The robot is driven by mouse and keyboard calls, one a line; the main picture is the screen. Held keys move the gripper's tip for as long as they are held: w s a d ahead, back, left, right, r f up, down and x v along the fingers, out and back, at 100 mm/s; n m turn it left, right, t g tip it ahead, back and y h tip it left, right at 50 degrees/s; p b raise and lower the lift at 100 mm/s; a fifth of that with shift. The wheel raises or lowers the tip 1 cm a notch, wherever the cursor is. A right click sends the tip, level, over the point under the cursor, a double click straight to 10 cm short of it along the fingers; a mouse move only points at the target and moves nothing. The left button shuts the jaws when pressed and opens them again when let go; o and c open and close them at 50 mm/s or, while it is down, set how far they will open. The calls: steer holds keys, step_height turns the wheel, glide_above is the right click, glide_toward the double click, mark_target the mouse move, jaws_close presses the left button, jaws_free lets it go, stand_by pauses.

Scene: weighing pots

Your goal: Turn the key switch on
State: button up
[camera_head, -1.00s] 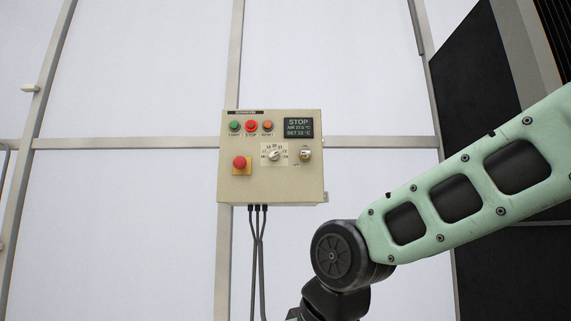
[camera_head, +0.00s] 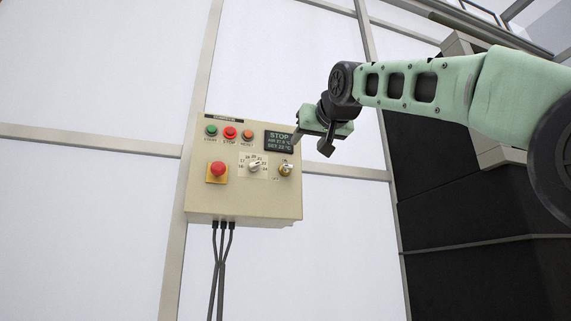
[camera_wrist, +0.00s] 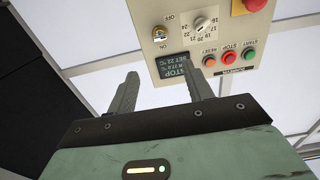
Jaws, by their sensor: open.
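The key switch (camera_head: 285,169) is a round brass-and-silver switch at the lower right of the beige control box (camera_head: 243,205), with OFF and ON labels beside it. In the wrist view the key switch (camera_wrist: 160,34) shows upside down, ahead of my fingers. My gripper (camera_head: 299,137) is in front of the box's right side, near the display. In the wrist view my gripper (camera_wrist: 161,78) is open and empty, with its two fingers apart and the key switch beyond the tips, not touched.
A red emergency button (camera_head: 217,169), a white dial (camera_head: 254,165) and a row of green, red and orange buttons (camera_head: 230,132) share the panel. Cables (camera_head: 222,265) hang below. A dark panel (camera_head: 440,180) stands at the right. Space before the box's lower front is clear.

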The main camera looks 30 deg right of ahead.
mark_target(289, 165)
steer(key=p+x, duration=0.6)
steer(key=x, duration=0.9)
steer(key=c, duration=1)
